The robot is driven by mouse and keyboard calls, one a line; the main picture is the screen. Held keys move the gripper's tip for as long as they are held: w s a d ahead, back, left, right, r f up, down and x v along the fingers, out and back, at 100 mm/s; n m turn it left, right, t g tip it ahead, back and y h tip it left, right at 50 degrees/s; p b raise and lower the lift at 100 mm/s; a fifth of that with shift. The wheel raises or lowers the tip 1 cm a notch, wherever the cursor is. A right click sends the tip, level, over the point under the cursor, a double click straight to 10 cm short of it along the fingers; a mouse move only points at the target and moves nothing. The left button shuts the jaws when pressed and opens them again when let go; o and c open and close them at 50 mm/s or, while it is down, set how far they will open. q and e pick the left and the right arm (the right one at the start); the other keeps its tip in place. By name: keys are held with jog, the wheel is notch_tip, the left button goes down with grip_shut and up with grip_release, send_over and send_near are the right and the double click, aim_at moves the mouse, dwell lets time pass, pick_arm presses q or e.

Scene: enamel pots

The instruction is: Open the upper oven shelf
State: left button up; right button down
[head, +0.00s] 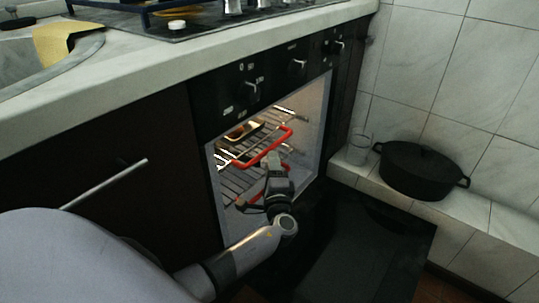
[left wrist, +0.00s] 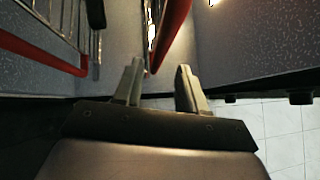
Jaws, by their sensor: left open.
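The oven (head: 268,120) stands open, with its dark door (head: 360,245) folded down. Inside, the upper shelf is a wire rack with a red front bar (head: 263,150). A lower rack also has red on its front, partly hidden by my left gripper (head: 275,160). My left gripper is at the oven opening, its fingers close to the upper red bar. In the left wrist view my left gripper (left wrist: 158,80) has its fingers apart. A red bar (left wrist: 171,35) lies just beyond the gap between them; I cannot tell whether they touch. My right gripper is not in view.
A small tray (head: 243,131) sits on a rack inside the oven. A black lidded pot (head: 420,170) and a clear glass (head: 359,150) stand on the tiled ledge at right. A cabinet handle (head: 105,184) sticks out at left. The countertop (head: 170,62) runs above.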

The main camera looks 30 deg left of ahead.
aim_at(269, 147)
pick_arm(q)
jog(key=shift+b+x, duration=0.9)
jog(key=shift+x, duration=2.4)
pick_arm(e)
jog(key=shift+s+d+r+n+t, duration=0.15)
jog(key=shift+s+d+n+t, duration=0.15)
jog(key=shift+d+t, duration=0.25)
pick_arm(q)
grip_shut()
